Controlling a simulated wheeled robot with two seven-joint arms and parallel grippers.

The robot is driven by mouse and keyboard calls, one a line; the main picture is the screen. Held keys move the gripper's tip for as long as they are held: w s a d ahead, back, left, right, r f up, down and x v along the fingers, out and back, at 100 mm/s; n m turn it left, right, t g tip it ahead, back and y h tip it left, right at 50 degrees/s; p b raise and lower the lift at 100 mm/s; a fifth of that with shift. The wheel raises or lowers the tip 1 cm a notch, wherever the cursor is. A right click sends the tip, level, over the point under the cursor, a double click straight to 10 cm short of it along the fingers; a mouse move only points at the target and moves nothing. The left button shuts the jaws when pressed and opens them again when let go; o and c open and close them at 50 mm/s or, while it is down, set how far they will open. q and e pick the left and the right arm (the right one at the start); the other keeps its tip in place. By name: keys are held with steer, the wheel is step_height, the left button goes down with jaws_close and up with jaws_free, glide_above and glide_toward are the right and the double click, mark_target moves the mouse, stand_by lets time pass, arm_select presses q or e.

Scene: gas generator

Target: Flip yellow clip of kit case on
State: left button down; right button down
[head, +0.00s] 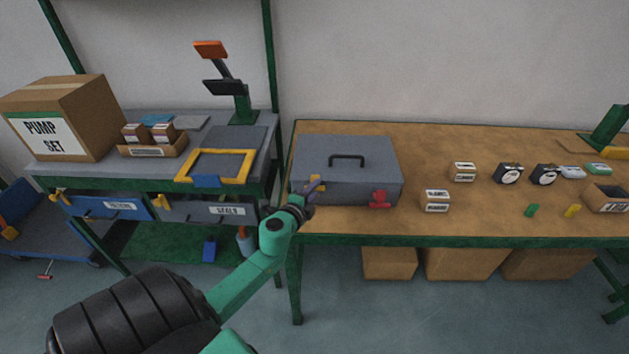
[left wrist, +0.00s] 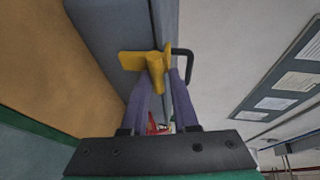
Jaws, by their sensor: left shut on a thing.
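The grey kit case (head: 346,163) lies closed on the wooden workbench, with a black handle (head: 347,158) on its lid. Its yellow clip (head: 316,180) is at the left of the front face, and a red clip (head: 379,198) is at the right. My left gripper (head: 312,188) is at the yellow clip. In the left wrist view, the purple fingers of the gripper (left wrist: 161,84) are shut on the yellow clip (left wrist: 155,68), beside the case (left wrist: 110,35). The fingers partly hide the clip in the head view. My right gripper is not in view.
Small labelled boxes (head: 436,201), round gauges (head: 508,173) and green and yellow pieces (head: 532,210) stand on the wooden bench (head: 480,225) right of the case. A grey bench with drawers (head: 208,211) and a yellow frame (head: 217,165) is at left.

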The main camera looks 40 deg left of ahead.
arm_select(q)
steer(key=shift+s+d+f, duration=0.1)
steer(key=shift+f, duration=0.25)
steer(key=c, duration=0.8)
jaws_free()
steer(key=shift+r, duration=0.1)
steer(key=b+v, duration=0.2)
steer(key=v, duration=1.2)
steer(key=shift+s+r, duration=0.1)
